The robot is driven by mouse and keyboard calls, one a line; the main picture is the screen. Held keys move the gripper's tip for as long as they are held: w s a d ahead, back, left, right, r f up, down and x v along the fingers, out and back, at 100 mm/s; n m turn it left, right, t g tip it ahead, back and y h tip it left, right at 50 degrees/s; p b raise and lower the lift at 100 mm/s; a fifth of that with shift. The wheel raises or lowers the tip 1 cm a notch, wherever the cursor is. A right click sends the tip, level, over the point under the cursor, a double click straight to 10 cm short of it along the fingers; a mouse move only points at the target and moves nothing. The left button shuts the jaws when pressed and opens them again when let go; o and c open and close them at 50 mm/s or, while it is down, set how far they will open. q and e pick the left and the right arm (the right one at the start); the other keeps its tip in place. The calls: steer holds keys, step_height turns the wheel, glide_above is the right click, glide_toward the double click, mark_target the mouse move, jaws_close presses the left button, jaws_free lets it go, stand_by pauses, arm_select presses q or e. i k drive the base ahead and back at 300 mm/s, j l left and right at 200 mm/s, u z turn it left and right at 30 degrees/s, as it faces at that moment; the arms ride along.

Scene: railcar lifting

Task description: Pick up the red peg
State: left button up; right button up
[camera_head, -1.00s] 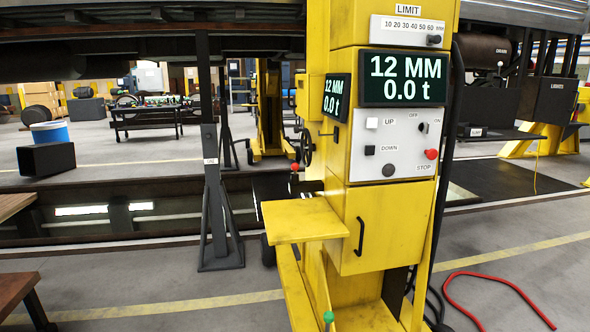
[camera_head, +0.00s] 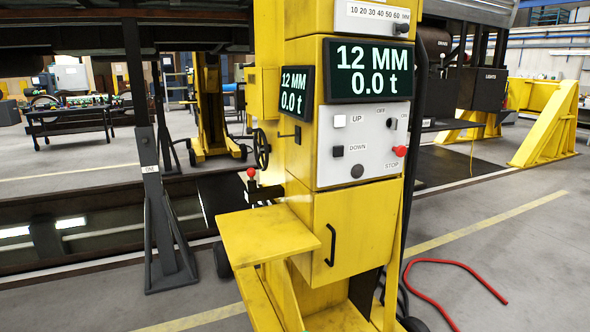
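No thing that I can surely call the red peg shows. A small red ball on a dark stem (camera_head: 251,173) stands just behind the yellow side shelf, left of the yellow jack column (camera_head: 300,180); I cannot tell whether it is the peg. The other small red part is the round STOP button (camera_head: 399,151) on the column's white panel. Neither of my grippers is in view.
The yellow shelf (camera_head: 265,236) sticks out left from the column. A dark stand (camera_head: 162,220) is left of it, by the floor pit. A red hose (camera_head: 440,264) lies on the floor at right. Open floor lies beyond the hose.

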mark_target(251, 172)
steer(key=i+j+z, duration=0.1)
steer(key=i+j, duration=0.3)
steer(key=j, duration=0.25)
steer(key=i+j+z, duration=0.15)
steer(key=i+j, duration=0.25)
steer(key=j, duration=0.25)
steer(key=i+j+z, duration=0.15)
steer(key=j, duration=0.2)
steer(key=i, duration=0.05)
